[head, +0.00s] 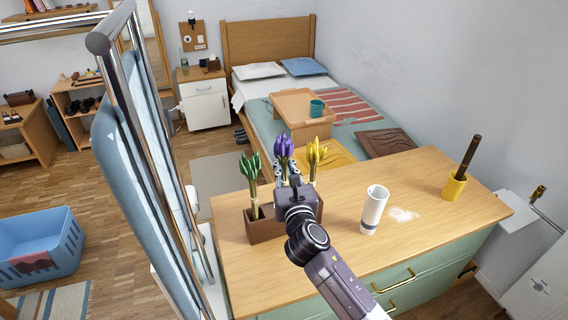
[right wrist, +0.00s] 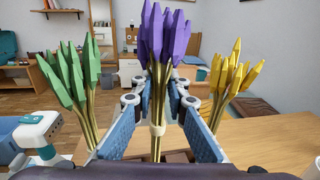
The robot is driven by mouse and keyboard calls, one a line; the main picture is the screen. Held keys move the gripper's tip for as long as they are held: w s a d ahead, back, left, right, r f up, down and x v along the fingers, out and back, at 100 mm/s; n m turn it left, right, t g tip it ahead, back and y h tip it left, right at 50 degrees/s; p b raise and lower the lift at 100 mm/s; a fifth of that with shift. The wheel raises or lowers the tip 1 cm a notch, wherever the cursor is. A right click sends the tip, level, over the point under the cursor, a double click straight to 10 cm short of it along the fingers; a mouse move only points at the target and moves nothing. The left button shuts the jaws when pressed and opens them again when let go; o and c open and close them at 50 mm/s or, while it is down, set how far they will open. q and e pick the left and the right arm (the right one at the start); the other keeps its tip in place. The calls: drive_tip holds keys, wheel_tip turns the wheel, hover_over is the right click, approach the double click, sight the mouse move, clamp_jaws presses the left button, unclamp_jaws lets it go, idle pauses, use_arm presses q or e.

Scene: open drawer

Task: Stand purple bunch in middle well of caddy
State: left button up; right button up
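The purple bunch (head: 284,147) stands upright between the green bunch (head: 250,168) and the yellow bunch (head: 316,152), above the brown caddy (head: 262,231) on the dresser top. My right gripper (head: 290,172) is at the purple bunch, in front of the caddy. In the right wrist view, the purple bunch (right wrist: 164,35) rises between the two finger pads of the right gripper (right wrist: 161,100). The pads stand apart with room beside the stems, which carry a pale band. The lower stem ends and the middle well are hidden.
A white cup (head: 374,209) stands right of the caddy, beside a pale patch on the wooden top (head: 432,215). A yellow pot (head: 455,187) with a dark stick stands at the right end. A bed with a tray table (head: 290,105) is behind. The top's front right is clear.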

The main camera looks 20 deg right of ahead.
drive_tip(key=o, duration=0.5)
drive_tip(key=s+a, duration=0.1)
drive_tip(key=s, duration=1.1)
drive_tip(key=shift+a, duration=0.25)
